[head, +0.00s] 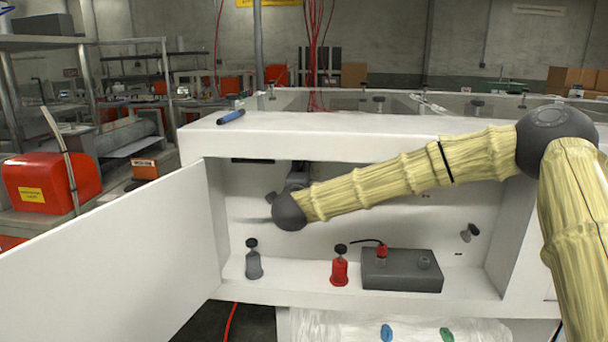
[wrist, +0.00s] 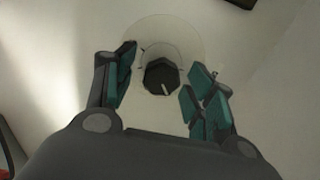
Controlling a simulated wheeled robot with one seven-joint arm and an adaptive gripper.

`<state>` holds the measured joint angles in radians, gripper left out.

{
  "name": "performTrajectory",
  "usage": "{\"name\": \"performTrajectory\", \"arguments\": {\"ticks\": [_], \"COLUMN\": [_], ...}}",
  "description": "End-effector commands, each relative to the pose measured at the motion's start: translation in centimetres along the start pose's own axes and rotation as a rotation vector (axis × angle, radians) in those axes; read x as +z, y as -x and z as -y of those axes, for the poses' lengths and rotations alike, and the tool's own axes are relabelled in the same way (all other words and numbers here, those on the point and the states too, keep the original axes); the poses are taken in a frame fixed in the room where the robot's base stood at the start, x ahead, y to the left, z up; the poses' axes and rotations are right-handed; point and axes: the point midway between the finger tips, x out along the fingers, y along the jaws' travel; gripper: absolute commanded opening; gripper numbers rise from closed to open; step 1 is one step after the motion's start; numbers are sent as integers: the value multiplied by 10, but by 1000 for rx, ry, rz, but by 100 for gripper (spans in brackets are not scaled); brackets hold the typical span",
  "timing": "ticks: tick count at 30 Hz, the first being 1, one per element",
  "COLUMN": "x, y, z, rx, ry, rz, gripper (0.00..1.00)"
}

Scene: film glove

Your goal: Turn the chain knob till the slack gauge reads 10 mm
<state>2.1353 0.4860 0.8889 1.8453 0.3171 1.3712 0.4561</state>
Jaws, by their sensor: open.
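A dark faceted knob (wrist: 160,76) with a short pale mark shows in the wrist view, on a pale round disc (wrist: 165,27) against the white panel. My gripper (wrist: 164,62) is open, with its teal pads left and right of the knob and a gap on each side. Whether it is the chain knob I cannot tell; no label is readable. In the head view, my gripper (head: 296,178) reaches into the white cabinet, and my arm hides the knob there. I cannot make out a slack gauge reading in either view.
The cabinet's white door (head: 120,245) stands open at left. On its floor are a grey plunger-like item (head: 253,262), a red one (head: 340,268) and a dark box (head: 400,271). A blue marker (head: 230,117) lies on the top. A small dark knob (head: 469,232) is at right.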

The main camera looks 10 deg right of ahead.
Motion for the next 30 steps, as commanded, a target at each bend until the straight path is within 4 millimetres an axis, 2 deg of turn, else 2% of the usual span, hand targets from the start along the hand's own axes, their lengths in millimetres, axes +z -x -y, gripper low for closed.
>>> {"name": "performTrajectory", "arguments": {"ticks": [9,15,21,30], "x": [0,0,-1,-1], "y": [57,88,104,107], "z": [0,-1,-1,-1], "rx": [0,1,1,1], "ry": [1,0,0,0], "rz": [3,1,0,0], "gripper": [54,54,54,54]}}
